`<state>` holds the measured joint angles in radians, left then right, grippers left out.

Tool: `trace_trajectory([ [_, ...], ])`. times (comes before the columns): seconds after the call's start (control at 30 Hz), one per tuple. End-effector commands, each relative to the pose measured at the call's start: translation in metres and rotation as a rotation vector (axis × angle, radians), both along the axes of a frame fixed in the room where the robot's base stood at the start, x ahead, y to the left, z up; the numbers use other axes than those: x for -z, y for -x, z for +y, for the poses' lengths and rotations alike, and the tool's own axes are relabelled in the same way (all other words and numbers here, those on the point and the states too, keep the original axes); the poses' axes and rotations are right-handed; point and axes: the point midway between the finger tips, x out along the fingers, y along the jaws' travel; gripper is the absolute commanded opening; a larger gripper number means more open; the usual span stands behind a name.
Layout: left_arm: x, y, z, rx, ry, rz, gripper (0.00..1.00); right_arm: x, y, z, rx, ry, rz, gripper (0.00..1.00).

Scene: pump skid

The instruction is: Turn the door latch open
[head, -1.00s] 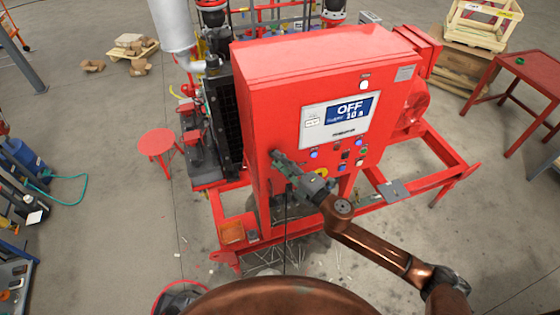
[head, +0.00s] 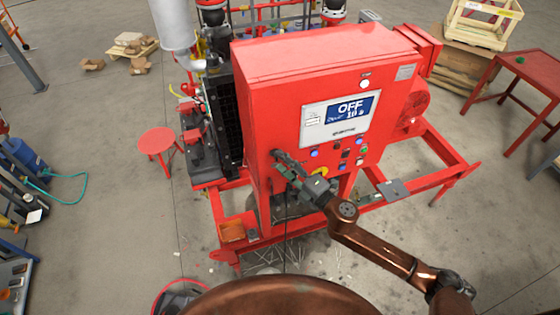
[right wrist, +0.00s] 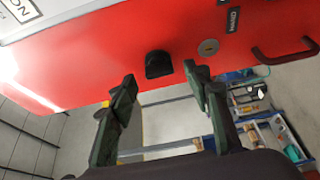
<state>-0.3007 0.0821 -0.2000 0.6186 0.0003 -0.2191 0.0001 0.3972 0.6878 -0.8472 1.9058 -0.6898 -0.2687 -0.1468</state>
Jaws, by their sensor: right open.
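The red control cabinet (head: 285,105) stands in the middle of the head view, and its red front panel (right wrist: 100,75) fills the upper part of the right wrist view. A small black latch knob (right wrist: 158,64) sticks out near the panel's edge. My right gripper (head: 281,164) is at the lower left of the cabinet front. In the right wrist view its two fingers (right wrist: 160,77) are open, with the knob showing between and just beyond the tips. I see no contact, and the gripper hides the knob in the head view. My left gripper is not in view.
A round metal lock (right wrist: 208,47) and a dark handle (right wrist: 285,52) are on the panel beside the knob. The display (head: 340,117) reads OFF, with buttons below it. Red skid rails (head: 440,180) run under the cabinet. A red stool (head: 158,141) stands at left.

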Motion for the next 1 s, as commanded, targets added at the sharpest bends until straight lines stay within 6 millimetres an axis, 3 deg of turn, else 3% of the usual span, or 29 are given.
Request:
trace_trajectory([
  [0.2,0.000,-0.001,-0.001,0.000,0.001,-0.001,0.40,0.002,0.037,-0.031,0.001,0.002,0.004,0.45],
  [0.43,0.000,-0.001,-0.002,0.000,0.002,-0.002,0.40,0.001,0.066,-0.057,0.001,0.002,0.002,0.45],
  [0.63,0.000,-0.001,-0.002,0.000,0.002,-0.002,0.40,0.000,0.077,-0.066,0.000,0.002,0.001,0.45],
  [1.0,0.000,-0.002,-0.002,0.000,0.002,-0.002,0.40,0.000,0.078,-0.067,0.000,0.001,0.000,0.45],
])
